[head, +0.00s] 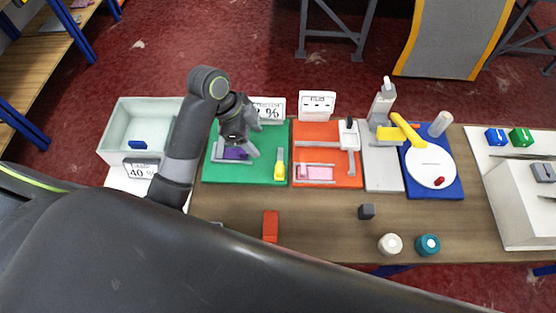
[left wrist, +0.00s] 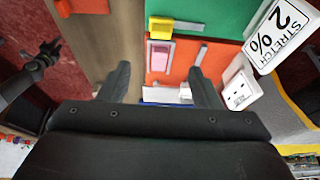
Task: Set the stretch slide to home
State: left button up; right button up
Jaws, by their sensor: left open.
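The yellow block also shows in the left wrist view (left wrist: 160,28). A purple piece (head: 235,153) lies in a grey bracket on the same board. My left gripper (head: 254,139) is open and empty above the board, left of the yellow block. A dark gripper-like shape, apparently my right gripper (left wrist: 42,62), shows small in the left wrist view.
An orange board (head: 328,137) with a pink piece (head: 315,173) adjoins the green one. Further right are a grey plate and a blue board with a white disc (head: 430,167). A red block (head: 270,226) lies in front. A pale bin (head: 117,128) stands left.

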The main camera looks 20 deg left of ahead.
aim_at(279, 166)
pick_arm(q)
jog(key=p+x, duration=0.2)
jog(key=x, duration=1.1)
jog(key=shift+w+d+f, duration=0.15)
jog(key=shift+f, duration=0.2)
jog(key=shift+x, duration=0.75)
pick_arm(e)
notch_tip(279, 166, up, 2)
jog(key=shift+w+r, duration=0.15)
jog(key=shift+r, duration=0.1)
pick_arm(q)
jog(key=shift+c, duration=0.5)
